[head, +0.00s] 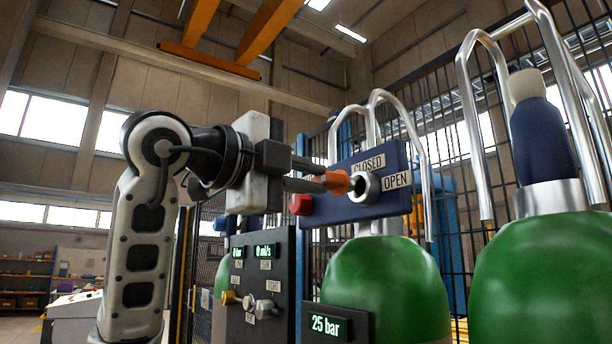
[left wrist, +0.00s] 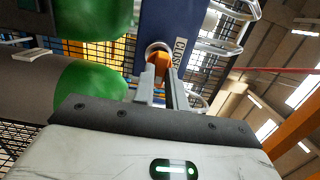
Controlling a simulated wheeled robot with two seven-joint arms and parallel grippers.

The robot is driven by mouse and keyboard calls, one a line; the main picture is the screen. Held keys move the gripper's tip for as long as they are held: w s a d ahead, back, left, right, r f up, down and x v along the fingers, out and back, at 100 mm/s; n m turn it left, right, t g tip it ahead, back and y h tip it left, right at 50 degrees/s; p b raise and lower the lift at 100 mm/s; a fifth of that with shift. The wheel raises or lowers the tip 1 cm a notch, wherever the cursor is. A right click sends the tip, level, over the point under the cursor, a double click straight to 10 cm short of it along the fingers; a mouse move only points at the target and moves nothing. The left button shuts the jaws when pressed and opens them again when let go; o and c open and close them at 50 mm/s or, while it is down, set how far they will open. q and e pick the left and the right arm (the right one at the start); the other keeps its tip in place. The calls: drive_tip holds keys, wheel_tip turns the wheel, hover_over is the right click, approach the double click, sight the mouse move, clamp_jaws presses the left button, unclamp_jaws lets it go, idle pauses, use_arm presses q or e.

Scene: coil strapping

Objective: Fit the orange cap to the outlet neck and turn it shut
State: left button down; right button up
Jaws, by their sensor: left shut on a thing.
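The orange cap (head: 337,182) is between the fingertips of my left gripper (head: 322,182), which is shut on it. The cap is right at the metal outlet neck (head: 364,187) on the blue panel (head: 386,165); whether it touches or sits on the neck I cannot tell. In the left wrist view the cap (left wrist: 158,62) shows between the two fingers (left wrist: 160,80), in front of the round neck (left wrist: 157,47). The panel carries the labels CLOSED (head: 369,163) and OPEN (head: 397,179). My right gripper is not in view.
A red knob (head: 301,204) sits on the panel's left end, close below my left fingers. Green cylinders (head: 385,285) with metal guard hoops (head: 467,110) stand below and to the right. A dark control box (head: 262,280) with displays and knobs stands below the gripper.

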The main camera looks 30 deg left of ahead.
sight(321, 179)
use_arm(q)
drive_tip(key=shift+w, duration=0.15)
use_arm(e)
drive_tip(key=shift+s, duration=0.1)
use_arm(q)
drive_tip(key=shift+w+d, duration=0.25)
drive_tip(key=shift+w, duration=0.25)
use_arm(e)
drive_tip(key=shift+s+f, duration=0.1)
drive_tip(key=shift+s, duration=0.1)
use_arm(q)
drive_tip(key=shift+p+x, duration=0.35)
drive_tip(key=shift+x, duration=0.5)
drive_tip(key=c, duration=1.3)
unclamp_jaws()
drive_tip(key=shift+d, duration=0.1)
drive_tip(key=shift+c, duration=0.2)
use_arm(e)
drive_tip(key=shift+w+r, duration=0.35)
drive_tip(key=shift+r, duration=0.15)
